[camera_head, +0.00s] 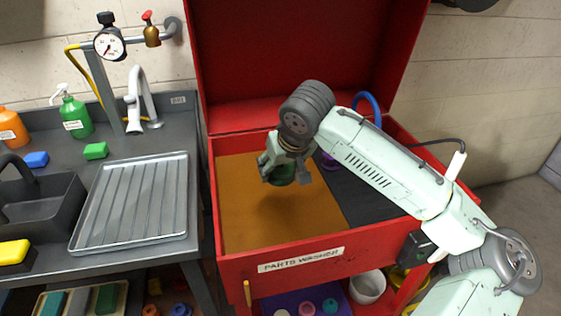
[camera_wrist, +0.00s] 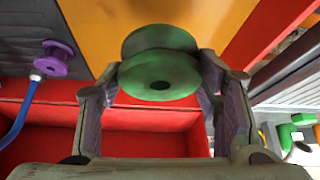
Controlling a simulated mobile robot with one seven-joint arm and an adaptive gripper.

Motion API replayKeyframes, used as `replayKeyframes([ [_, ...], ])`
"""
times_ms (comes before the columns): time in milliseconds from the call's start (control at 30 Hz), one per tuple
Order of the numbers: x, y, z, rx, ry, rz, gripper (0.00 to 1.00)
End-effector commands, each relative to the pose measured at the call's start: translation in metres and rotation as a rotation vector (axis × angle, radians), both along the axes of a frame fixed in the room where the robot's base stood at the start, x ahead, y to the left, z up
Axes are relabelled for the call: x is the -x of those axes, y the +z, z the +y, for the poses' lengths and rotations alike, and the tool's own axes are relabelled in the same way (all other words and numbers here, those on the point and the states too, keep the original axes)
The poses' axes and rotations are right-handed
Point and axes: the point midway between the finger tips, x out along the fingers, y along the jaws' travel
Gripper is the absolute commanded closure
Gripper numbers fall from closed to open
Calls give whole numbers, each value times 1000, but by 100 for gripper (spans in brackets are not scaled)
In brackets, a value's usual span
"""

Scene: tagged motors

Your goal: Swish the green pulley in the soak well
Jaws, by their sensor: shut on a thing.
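My gripper (camera_head: 284,167) is shut on the green pulley (camera_head: 281,175) and holds it above the amber liquid of the soak well (camera_head: 240,200) in the red parts washer. In the wrist view, the green pulley (camera_wrist: 160,72) sits between the two fingers (camera_wrist: 160,85), its round face with a centre hole toward the camera. A dark shadow lies on the amber surface below the pulley in the head view. The pulley looks clear of the surface. The gripper hides part of it.
The red parts washer's front wall (camera_head: 330,248) and raised lid (camera_head: 300,50) bound the well. A dark shelf (camera_head: 365,195) lies right of the liquid. A purple spool-shaped nozzle (camera_wrist: 55,58) on a blue hose stands nearby. A ribbed drain tray (camera_head: 135,200) is on the left counter.

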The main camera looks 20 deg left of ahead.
Motion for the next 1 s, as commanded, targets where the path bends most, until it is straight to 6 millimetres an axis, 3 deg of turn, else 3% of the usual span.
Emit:
replayKeyframes([
  [1000,0,-98,0,-2,0,-1,69],
])
